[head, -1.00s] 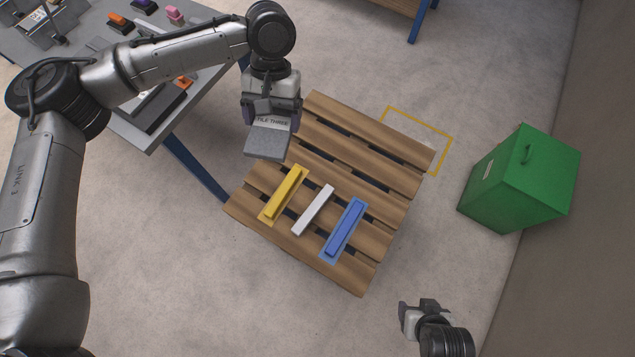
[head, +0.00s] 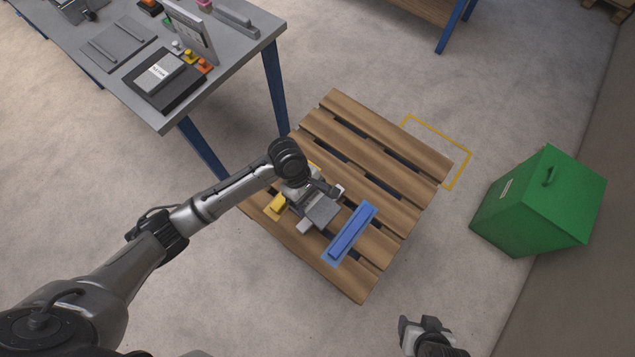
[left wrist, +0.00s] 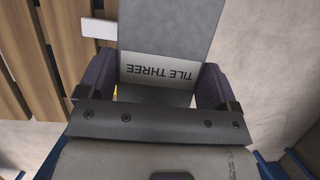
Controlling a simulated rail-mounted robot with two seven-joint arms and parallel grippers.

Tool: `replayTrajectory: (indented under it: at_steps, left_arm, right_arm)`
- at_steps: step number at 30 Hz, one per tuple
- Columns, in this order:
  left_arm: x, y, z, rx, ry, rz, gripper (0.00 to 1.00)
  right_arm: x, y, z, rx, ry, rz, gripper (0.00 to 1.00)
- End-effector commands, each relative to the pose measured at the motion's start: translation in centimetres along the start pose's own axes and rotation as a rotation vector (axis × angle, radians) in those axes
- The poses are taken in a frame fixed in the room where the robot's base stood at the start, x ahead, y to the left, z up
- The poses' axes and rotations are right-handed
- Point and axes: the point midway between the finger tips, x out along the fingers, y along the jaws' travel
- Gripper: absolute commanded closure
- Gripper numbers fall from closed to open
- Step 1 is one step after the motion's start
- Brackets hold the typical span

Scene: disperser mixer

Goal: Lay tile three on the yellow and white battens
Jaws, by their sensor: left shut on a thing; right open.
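Tile three (head: 322,212) is a grey slab with a white label, held by my left gripper (head: 312,192) low over the pallet. In the left wrist view, the label of tile three (left wrist: 158,72) shows between the fingers of the left gripper (left wrist: 157,88). The yellow batten (head: 274,207) is mostly hidden under the gripper and arm. The white batten (head: 304,228) shows only its near end beside the tile; an end also shows in the left wrist view (left wrist: 98,28). I cannot tell whether the tile touches either batten. My right gripper (head: 424,324) is open and empty at the bottom edge.
The wooden pallet (head: 385,151) carries a blue batten (head: 350,232) just right of the tile. A green bin (head: 540,205) stands at right. A grey workbench (head: 235,50) with several items stands at upper left. Floor between pallet and bin is clear.

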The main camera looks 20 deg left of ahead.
Motion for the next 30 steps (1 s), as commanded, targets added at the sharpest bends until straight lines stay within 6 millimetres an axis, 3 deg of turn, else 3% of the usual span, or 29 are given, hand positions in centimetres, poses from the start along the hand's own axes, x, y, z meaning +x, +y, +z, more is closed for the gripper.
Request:
replayTrajectory:
  at_steps: [7,21,30]
  left_arm:
    - [1.7,0.1,-1.4,-0.066,-0.002,0.032,0.56]
    - [4.9,7.5,-7.5,-0.07,-0.001,0.032,0.56]
    - [5.3,9.2,-8.8,-0.067,-0.001,0.032,0.56]
  right_arm:
    - [0.8,0.3,0.3,-0.009,-0.001,0.008,0.34]
    - [5.0,0.1,1.7,-0.005,-0.001,0.006,0.34]
    - [5.9,-0.1,1.9,0.001,-0.001,0.001,0.34]
